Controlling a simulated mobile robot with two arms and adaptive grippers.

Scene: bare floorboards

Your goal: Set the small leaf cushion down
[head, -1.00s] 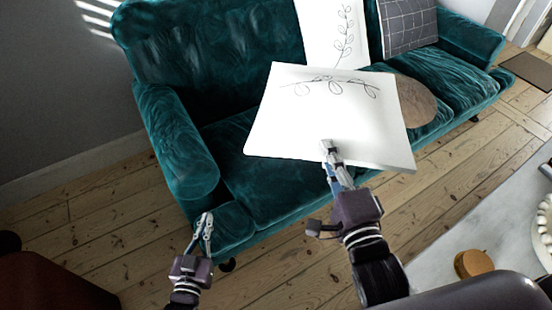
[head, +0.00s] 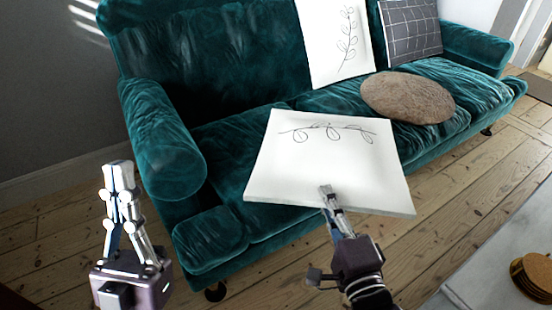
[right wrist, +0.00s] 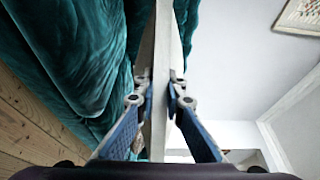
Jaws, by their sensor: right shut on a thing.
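The small leaf cushion (head: 330,165) is white and thin, with a dark leaf-sprig drawing. In the head view it is over the front of the teal sofa seat; whether it touches the seat is unclear. My right gripper (head: 326,190) is shut on its near edge. In the right wrist view the cushion (right wrist: 161,75) stands edge-on between the fingers (right wrist: 160,95). My left gripper (head: 118,172) is empty at the left, its fingertips together, in front of the sofa's left armrest.
The teal sofa (head: 200,55) has bare seat at its left. Another white leaf cushion (head: 337,45) and a grey checked cushion (head: 411,32) lean on its back. A round brown cushion (head: 408,97) lies on the seat. A pale table (head: 475,275) stands at lower right.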

